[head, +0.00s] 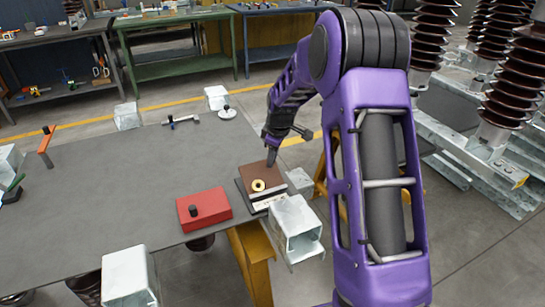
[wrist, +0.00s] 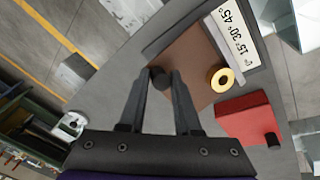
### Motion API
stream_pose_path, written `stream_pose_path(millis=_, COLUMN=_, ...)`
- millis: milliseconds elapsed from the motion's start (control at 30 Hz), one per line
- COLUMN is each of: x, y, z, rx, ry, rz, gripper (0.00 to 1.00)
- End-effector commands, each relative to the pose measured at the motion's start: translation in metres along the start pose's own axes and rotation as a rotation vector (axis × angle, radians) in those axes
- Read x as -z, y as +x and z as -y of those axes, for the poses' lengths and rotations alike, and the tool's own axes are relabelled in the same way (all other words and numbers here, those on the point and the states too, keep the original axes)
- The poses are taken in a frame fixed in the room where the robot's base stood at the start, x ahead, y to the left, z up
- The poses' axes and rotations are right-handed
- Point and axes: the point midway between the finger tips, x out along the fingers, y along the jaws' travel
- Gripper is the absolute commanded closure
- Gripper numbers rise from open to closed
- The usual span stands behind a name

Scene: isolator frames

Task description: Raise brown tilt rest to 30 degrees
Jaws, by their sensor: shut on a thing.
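The brown tilt rest (head: 252,176) stands near the right end of the grey table, its brown plate looking flat or only slightly tilted; I cannot read its angle. A brass ring (head: 258,185) lies on the plate. In the wrist view the brown plate (wrist: 196,62), the ring (wrist: 222,80) and a white scale (wrist: 232,30) marked 15, 30 and 45 degrees show. My gripper (head: 271,158) reaches down to the plate's far edge. In the wrist view my gripper (wrist: 160,78) is shut on a dark round knob (wrist: 160,74) at that edge, partly hidden by the fingers.
A red box (head: 205,209) with a black knob sits just left of the rest. Metal blocks (head: 296,222) stand by the table's right edge. A round white base with a black knob (head: 227,112) and a grey tool (head: 182,121) lie farther back. The table's middle is clear.

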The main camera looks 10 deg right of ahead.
Motion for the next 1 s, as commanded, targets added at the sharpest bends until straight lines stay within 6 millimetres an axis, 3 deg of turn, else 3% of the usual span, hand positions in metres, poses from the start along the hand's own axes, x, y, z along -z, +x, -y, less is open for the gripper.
stream_pose_path(millis=133, x=-0.006, y=0.005, z=0.007, rx=0.023, ry=0.001, rz=0.015, gripper=1.0)
stream_pose_path(millis=167, x=-0.006, y=0.005, z=0.007, rx=0.023, ry=0.001, rz=0.015, gripper=0.67)
stream_pose_path(millis=300, x=-0.005, y=0.004, z=0.007, rx=0.022, ry=0.001, rz=0.014, gripper=0.43)
stream_pose_path(millis=667, x=-0.003, y=-0.005, z=0.003, rx=0.012, ry=0.001, rz=0.008, gripper=0.43)
stream_pose_path(millis=767, x=-0.003, y=-0.021, z=0.002, rx=0.01, ry=0.001, rz=0.007, gripper=0.43)
stream_pose_path(millis=1000, x=-0.002, y=-0.079, z=0.002, rx=0.01, ry=0.002, rz=0.008, gripper=0.43)
